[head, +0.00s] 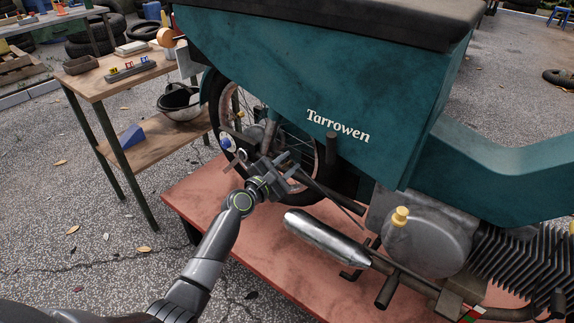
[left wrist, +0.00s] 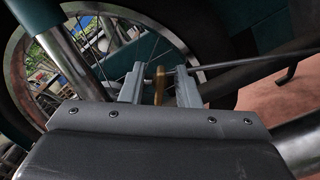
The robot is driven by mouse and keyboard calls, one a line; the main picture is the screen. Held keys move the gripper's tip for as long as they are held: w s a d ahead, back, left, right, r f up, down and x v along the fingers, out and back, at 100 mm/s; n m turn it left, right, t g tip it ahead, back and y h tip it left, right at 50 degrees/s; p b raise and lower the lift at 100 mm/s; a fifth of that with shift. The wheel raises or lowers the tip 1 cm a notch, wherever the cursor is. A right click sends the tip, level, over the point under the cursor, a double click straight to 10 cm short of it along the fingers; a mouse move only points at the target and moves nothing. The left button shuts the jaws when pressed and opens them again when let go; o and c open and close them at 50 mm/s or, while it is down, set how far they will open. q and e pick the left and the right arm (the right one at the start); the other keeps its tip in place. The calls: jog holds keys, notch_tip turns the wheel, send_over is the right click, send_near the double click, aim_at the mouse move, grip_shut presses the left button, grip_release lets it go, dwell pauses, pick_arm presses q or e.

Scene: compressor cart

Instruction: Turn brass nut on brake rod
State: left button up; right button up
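The brass nut (left wrist: 160,85) shows in the left wrist view as a small gold-coloured piece on the thin brake rod (left wrist: 255,58). The rod runs from the nut toward the upper right, beside the rear wheel (left wrist: 95,45). My left gripper (left wrist: 161,80) is open, with one finger on each side of the nut and a visible gap to each. In the head view my left gripper (head: 283,168) is beside the lower rear wheel of the teal motorbike (head: 300,75), and the nut is hidden there. My right gripper is not in view.
The motorbike stands over a red platform (head: 200,190). A silver exhaust (head: 325,240) lies just right of my left forearm.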

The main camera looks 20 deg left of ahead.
pick_arm(q)
grip_shut()
jog(key=shift+m, duration=0.3)
